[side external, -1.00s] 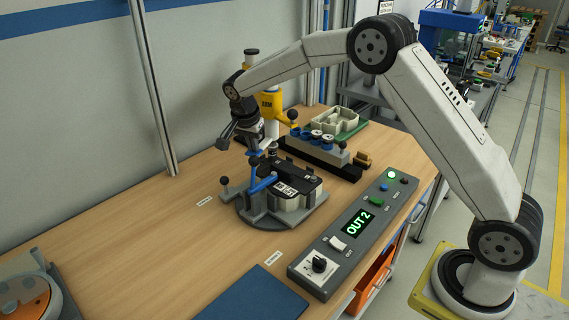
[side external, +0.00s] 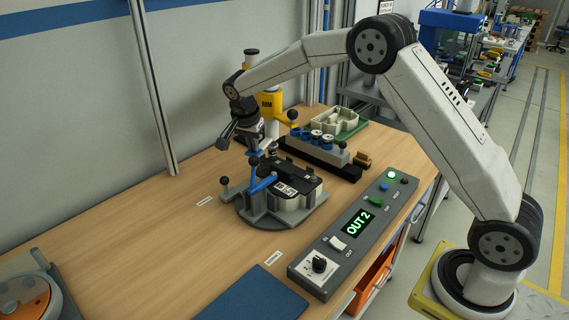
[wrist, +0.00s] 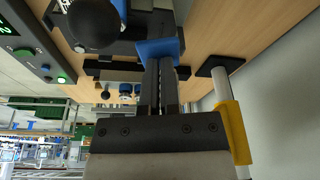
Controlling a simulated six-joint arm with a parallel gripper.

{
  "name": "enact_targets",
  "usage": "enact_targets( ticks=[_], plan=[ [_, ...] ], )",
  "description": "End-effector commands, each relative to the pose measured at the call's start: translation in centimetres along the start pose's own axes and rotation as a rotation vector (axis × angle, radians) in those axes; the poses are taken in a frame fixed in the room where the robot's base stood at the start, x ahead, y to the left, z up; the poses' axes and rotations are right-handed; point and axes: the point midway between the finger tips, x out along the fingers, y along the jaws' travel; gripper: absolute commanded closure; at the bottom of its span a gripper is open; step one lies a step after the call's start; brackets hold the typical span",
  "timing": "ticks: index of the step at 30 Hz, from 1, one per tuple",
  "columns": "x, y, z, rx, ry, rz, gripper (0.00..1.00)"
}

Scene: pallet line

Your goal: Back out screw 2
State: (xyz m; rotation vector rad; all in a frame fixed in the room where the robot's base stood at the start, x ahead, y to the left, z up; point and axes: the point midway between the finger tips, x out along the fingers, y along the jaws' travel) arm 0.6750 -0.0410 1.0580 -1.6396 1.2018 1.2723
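The grey and black fixture (side external: 245,212) stands on the bench and holds a dark-topped, pale-sided unit (side external: 291,190) with a white label. My gripper (side external: 270,150) is above the far side of the unit, pointing down. In the wrist view my gripper's dark fingers (wrist: 161,82) lie close together, with a blue block (wrist: 160,47) at their tips. What lies between the fingers is unclear. Screw 2 cannot be made out. The control box display (side external: 359,223) reads "OUT 2" in green.
A yellow post device (side external: 270,102) stands close behind my gripper. A blue mat (side external: 255,298) lies in front. The bench at left is largely clear.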

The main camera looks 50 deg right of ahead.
Motion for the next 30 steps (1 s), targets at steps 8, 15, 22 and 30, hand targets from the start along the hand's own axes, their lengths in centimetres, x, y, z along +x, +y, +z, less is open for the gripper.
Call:
enact_targets(
  ticks=[8,15,22,30],
  plan=[
    [0.0,0.1,0.1,-0.002,-0.003,0.007,1.00],
    [-1.3,0.1,-0.3,-0.001,-0.001,0.003,1.00],
    [-2.4,0.0,-0.6,0.000,-0.001,0.002,1.00],
    [-3.8,0.0,-1.0,0.000,0.000,0.000,1.00]
  ],
)
